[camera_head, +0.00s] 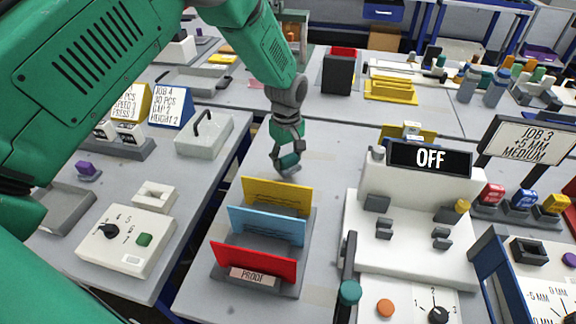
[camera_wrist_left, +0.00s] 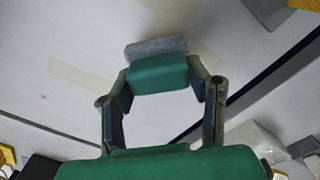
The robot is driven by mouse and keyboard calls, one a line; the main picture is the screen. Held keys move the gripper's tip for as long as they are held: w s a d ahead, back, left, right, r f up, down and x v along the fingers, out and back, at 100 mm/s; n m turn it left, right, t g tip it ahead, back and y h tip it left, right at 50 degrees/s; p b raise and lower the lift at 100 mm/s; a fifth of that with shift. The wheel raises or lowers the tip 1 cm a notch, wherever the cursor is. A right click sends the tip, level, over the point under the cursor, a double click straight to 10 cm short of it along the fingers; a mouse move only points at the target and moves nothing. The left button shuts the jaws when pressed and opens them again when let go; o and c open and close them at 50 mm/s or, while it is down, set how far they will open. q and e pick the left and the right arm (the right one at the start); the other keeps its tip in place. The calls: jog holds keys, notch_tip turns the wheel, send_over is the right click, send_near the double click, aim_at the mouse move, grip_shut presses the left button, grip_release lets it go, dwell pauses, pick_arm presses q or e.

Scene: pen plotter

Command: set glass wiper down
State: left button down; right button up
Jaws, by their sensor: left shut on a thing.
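My left gripper (camera_head: 287,158) hangs over the grey table behind the coloured rack, with its fingers pointing down. It is shut on the glass wiper (camera_head: 290,169), which has a green body and a grey fuzzy pad. In the left wrist view, the fingers of the left gripper (camera_wrist_left: 160,80) close on both ends of the wiper's green body (camera_wrist_left: 160,73), and the grey pad (camera_wrist_left: 157,47) faces away from the palm. The wiper is at or just above the table surface; I cannot tell if it touches. My right gripper is not in view.
A rack with yellow, blue and red dividers (camera_head: 268,253) stands in front of the gripper. A white machine with an OFF display (camera_head: 430,158) is at the right. Bare table surrounds the wiper.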

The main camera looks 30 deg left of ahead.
aim_at(287, 156)
pick_arm(q)
notch_tip(287, 156, down, 3)
jog(key=shift+a+r, duration=0.1)
jog(key=shift+a, duration=0.05)
jog(key=shift+d, duration=0.25)
jog(key=c, duration=0.8)
grip_release()
jog(key=shift+a+r, duration=0.1)
jog(key=shift+r, duration=0.35)
notch_tip(287, 156, up, 11)
jog(key=shift+r, duration=0.15)
